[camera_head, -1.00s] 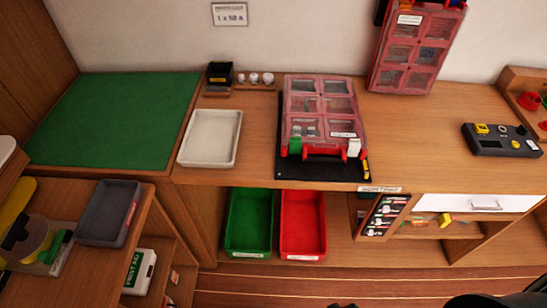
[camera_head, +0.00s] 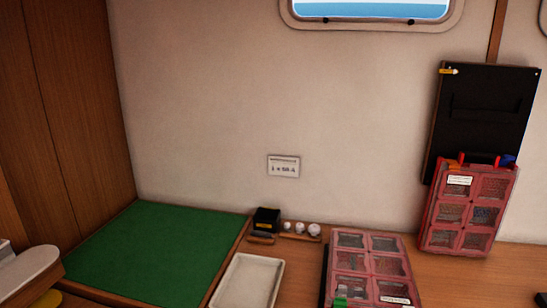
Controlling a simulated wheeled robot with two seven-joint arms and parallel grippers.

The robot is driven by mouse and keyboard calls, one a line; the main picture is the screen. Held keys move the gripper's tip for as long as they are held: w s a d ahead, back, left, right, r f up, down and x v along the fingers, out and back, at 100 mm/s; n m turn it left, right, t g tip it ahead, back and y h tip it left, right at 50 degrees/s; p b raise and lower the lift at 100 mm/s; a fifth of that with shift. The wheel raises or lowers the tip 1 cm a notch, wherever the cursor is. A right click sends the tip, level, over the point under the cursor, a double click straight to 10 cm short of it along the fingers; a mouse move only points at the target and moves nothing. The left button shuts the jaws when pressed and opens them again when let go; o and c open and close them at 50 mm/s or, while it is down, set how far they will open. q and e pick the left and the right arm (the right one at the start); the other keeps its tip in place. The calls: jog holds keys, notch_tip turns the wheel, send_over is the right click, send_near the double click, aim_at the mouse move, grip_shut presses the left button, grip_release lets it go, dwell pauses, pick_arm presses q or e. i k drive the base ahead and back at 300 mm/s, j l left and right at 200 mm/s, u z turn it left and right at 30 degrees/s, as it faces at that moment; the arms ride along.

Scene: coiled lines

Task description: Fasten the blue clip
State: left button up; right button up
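The blue clip (camera_head: 508,160) is small and sits at the top right corner of a red case with clear windows (camera_head: 463,209). The case stands upright against the black wall board (camera_head: 486,115) at the right. An orange clip (camera_head: 453,166) is at its top left corner, and a red handle (camera_head: 480,159) lies between the two. Whether the blue clip is open or closed is too small to tell. A second red case (camera_head: 368,268) lies on the bench, with a green clip (camera_head: 341,297) at its near edge.
A white tray (camera_head: 248,281) and a green mat (camera_head: 155,247) lie on the bench to the left. A black box (camera_head: 266,219) and small white pieces (camera_head: 300,228) stand by the wall. Bare bench lies between the two cases. A window (camera_head: 370,10) is above.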

aim_at(505, 160)
jog(key=z, duration=1.35)
